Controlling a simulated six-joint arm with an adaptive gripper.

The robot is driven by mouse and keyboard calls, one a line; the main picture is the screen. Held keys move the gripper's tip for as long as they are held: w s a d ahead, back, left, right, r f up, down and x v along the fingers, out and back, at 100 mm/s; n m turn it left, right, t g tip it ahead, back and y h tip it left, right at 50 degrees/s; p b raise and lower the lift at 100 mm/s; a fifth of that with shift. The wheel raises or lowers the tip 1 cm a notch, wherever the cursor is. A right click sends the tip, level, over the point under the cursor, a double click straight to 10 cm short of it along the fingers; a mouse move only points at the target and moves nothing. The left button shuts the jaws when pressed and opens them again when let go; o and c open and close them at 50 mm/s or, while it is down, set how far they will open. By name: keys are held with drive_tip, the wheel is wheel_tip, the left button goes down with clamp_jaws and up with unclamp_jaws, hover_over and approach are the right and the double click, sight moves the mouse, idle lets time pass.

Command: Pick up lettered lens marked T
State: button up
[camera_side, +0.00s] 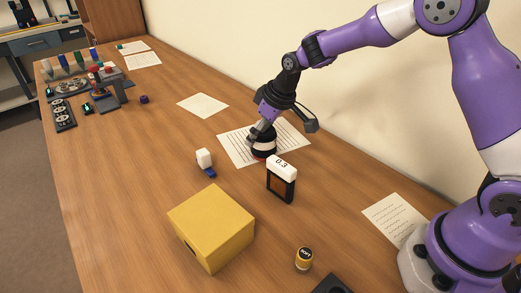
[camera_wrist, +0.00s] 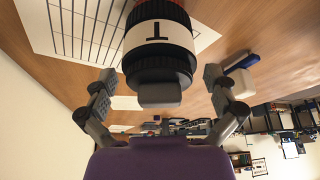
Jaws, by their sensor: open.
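The lens marked T (camera_wrist: 158,42) is a black ribbed cylinder with a white band and a black letter, seen large between my fingers in the wrist view. In the side view the lens (camera_side: 264,145) stands on a lined paper sheet, with a white band and a reddish base. My gripper (camera_side: 262,132) is at the lens, its fingers partly hidden there. In the wrist view my gripper (camera_wrist: 160,100) is open, with one finger to each side of the lens. I cannot tell whether the fingers touch it.
A dark block with a white top marked 0.3 (camera_side: 282,167) stands close in front of the lens. Paper sheets (camera_side: 203,105) lie flat. The table's middle left is clear.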

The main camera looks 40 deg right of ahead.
drive_tip(key=c, duration=1.3)
drive_tip(key=shift+c, duration=0.2)
drive_tip(key=shift+r, duration=0.1)
